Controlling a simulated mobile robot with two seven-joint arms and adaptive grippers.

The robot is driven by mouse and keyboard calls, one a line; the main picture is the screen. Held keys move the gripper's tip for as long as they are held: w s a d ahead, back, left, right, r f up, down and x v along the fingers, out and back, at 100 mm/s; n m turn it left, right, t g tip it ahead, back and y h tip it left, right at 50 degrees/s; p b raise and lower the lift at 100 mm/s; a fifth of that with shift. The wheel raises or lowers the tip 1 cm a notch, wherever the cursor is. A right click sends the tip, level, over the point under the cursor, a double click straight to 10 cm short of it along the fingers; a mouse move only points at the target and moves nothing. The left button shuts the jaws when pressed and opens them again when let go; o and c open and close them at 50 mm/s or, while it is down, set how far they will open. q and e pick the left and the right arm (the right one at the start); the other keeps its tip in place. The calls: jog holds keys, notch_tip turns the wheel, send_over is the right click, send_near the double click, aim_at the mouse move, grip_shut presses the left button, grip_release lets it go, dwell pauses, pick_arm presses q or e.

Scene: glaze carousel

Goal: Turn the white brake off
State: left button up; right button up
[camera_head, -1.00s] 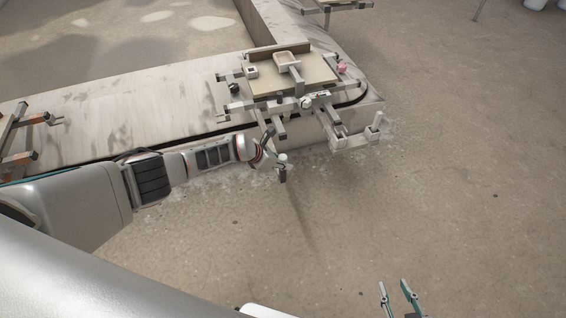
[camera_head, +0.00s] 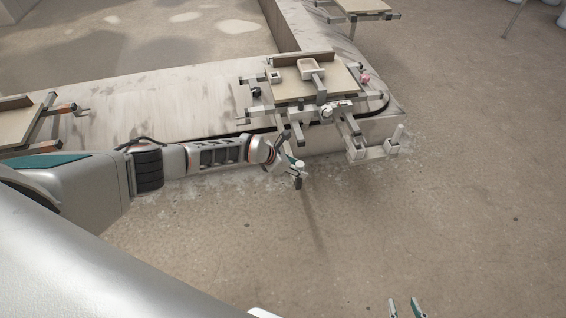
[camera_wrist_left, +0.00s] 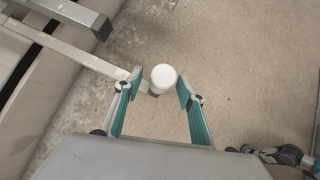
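A white round knob (camera_wrist_left: 163,77) stands at the end of a pale bar in the left wrist view, seen from above. I take it to be the white brake's handle. My left gripper (camera_wrist_left: 160,84) is open, with one teal-backed finger on each side of it; the right-hand finger is close to it, and contact is unclear. In the head view my left gripper (camera_head: 295,165) is by the near end of the carriage's left bar, and the knob is mostly hidden. My right gripper (camera_head: 406,308) is open and empty at the bottom edge.
The carriage (camera_head: 328,87) with its board sits at the track's corner. Another carriage (camera_head: 22,125) is at the left. The floor (camera_head: 450,210) in front is clear.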

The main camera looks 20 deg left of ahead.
pick_arm(q)
jog(key=v, duration=0.9)
jog(key=shift+s, duration=0.35)
